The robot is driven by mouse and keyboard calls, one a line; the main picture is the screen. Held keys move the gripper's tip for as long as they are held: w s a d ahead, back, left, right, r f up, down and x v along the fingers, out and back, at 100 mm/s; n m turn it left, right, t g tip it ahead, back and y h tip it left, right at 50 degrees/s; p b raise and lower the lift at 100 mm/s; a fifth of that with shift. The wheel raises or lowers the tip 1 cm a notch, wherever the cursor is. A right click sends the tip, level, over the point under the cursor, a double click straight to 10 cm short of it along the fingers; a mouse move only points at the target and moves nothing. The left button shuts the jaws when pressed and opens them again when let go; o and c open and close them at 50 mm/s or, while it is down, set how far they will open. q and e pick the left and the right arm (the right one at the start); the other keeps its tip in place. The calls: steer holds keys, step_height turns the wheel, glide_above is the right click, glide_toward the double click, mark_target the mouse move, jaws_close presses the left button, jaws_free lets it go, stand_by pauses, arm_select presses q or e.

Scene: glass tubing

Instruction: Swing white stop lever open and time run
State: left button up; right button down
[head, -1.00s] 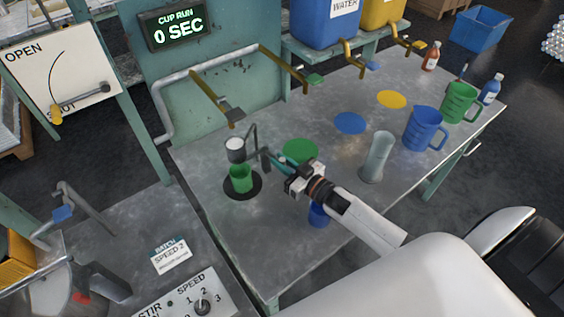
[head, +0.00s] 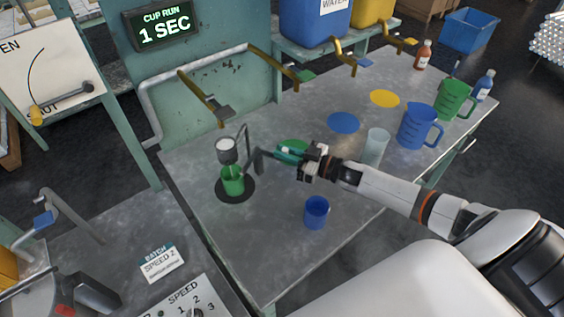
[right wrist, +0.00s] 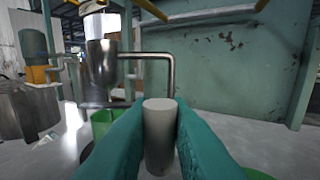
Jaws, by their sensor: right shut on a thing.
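The flow cup (head: 228,148), a small metal cup with white contents, hangs on a stand above a green cup (head: 233,181) on a dark round pad. A thin stream shows between them. The timer (head: 164,27) reads "CUP RUN 1 SEC". My right gripper (head: 284,155), with teal fingers, is beside the flow cup, to its right. In the right wrist view its fingers close on the pale cylindrical grip of the stop lever (right wrist: 160,135). The flow cup (right wrist: 101,60) hangs beyond, joined to a bent metal rod. My left gripper is not seen.
A blue cup (head: 316,212) stands in front of my right gripper. A clear cylinder (head: 376,146), a blue jug (head: 417,127) and a green jug (head: 454,99) stand to the right. The front table area around the blue cup is clear.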

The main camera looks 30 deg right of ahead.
steer(key=shift+w+d+r+n+g+y+b, duration=0.1)
steer(key=shift+w+d+n+g+y+b, duration=0.3)
steer(key=shift+w+d+y+b, duration=0.15)
stand_by(0.4)
steer(key=c, duration=1.5)
jaws_free()
steer(key=shift+w, duration=0.1)
steer(key=shift+o, duration=0.6)
